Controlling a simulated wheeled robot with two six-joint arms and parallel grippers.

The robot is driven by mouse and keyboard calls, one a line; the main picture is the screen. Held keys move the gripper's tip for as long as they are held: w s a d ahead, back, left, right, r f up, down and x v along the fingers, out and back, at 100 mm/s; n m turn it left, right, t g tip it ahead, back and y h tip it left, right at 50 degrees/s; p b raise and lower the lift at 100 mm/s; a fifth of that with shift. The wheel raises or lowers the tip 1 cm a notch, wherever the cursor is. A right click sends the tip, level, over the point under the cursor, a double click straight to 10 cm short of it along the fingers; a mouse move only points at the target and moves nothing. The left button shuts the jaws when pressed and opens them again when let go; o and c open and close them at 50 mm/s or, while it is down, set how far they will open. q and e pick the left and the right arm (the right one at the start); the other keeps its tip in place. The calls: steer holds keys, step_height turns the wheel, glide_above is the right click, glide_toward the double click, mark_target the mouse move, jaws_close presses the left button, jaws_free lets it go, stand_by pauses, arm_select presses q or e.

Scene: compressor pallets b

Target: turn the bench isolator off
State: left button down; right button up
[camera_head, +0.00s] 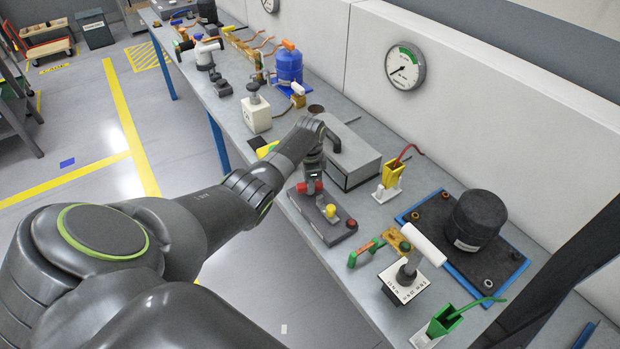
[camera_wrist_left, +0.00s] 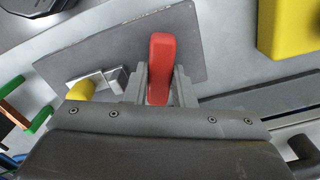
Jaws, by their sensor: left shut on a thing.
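A red handle (camera_head: 303,187) stands on a grey plate (camera_head: 322,229) at the front edge of the bench. In the left wrist view the red handle (camera_wrist_left: 160,68) is upright between the two fingers of my left gripper (camera_wrist_left: 158,92), which are shut on it. The plate (camera_wrist_left: 125,48) shows behind it there. My left gripper (camera_head: 312,182) partly hides the handle in the head view. My right gripper is out of view.
A grey case (camera_head: 340,160) stands just behind the gripper. A white box with a black knob (camera_head: 400,288) and a blue-edged tray (camera_head: 408,216) with a black cylinder (camera_head: 473,222) are to the right. A pressure gauge (camera_head: 405,67) hangs on the wall.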

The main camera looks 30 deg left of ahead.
arm_select(q)
steer(key=shift+r+n+p, duration=0.1)
steer(key=shift+n+p, duration=0.6)
steer(key=shift+n, duration=1.6)
steer(key=c, duration=1.2)
jaws_free()
steer(key=shift+r, duration=0.35)
step_height(320, 180, up, 17)
steer(key=b, duration=0.2)
steer(key=shift+f, duration=0.2)
